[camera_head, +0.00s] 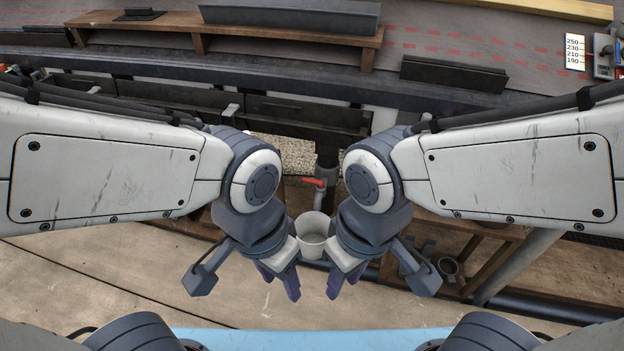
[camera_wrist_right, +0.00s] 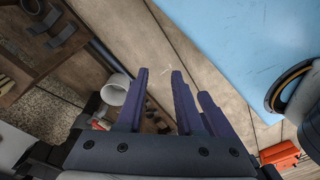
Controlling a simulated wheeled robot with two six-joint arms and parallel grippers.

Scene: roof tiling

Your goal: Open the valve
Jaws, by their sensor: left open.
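The valve shows in the head view as a red handle (camera_head: 314,182) on a grey vertical pipe (camera_head: 326,170) below the gutter. A small red part of it (camera_wrist_right: 101,124) shows in the right wrist view, mostly hidden behind my gripper. A white bucket (camera_head: 312,224) stands below the pipe; it also shows in the right wrist view (camera_wrist_right: 113,92). My left gripper (camera_head: 281,283) is open and empty, pointing down at the bucket's left front. My right gripper (camera_head: 345,281) is open and empty at its right front, its fingers apart in the wrist view. Neither touches the valve.
A wooden shelf (camera_head: 480,268) with dark brackets and a grey diagonal pipe (camera_head: 520,262) are at the right. Dark gutter rails (camera_head: 290,80) and the roof with a wooden plank (camera_head: 225,25) lie behind. A light blue surface (camera_head: 300,340) is in front. Plank floor (camera_head: 110,275) is clear at left.

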